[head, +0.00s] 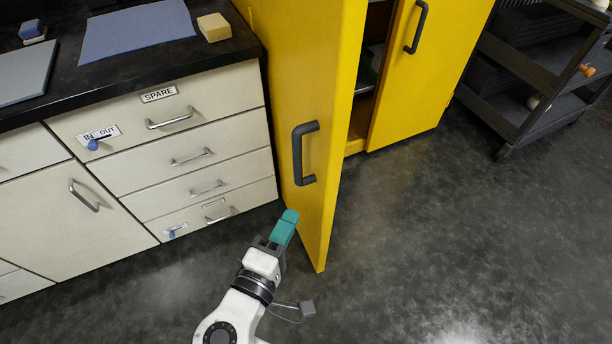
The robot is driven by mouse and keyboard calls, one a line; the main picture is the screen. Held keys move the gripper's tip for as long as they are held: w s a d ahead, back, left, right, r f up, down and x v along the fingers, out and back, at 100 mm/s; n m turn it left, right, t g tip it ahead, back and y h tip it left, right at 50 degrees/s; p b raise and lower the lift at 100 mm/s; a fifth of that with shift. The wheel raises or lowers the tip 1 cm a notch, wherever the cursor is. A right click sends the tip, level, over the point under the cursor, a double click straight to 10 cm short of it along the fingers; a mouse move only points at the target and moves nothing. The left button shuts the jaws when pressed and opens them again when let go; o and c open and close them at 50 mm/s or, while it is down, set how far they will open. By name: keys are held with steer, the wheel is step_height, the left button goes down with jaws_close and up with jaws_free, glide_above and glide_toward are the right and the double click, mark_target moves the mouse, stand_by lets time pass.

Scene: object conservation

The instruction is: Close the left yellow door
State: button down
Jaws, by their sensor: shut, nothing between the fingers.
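The left yellow door (295,75) stands swung open, out from the yellow cabinet, beside the drawers. Its dark handle (298,153) is on the face turned to the left. The right yellow door (420,85) has a dark handle (417,27) near its top and looks closed or nearly so. My gripper (290,217) with teal fingers is shut and empty. In the picture it is below the handle and left of the door's lower edge. I cannot tell whether it touches the door.
White drawers (190,150) under a black countertop (60,70) stand at the left, close to the door. On the counter are a yellow block (214,27) and a blue mat (137,30). A dark shelf cart (530,75) stands at the right. The floor (450,230) between is clear.

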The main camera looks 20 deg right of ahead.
steer(key=a, duration=0.1)
glide_toward(326, 162)
steer(key=w+a+x, duration=0.1)
steer(key=x, duration=0.4)
steer(key=shift+s+d+f+t, duration=0.15)
steer(key=shift+d+t, duration=0.15)
steer(key=shift+d, duration=0.5)
steer(key=shift+d, duration=0.15)
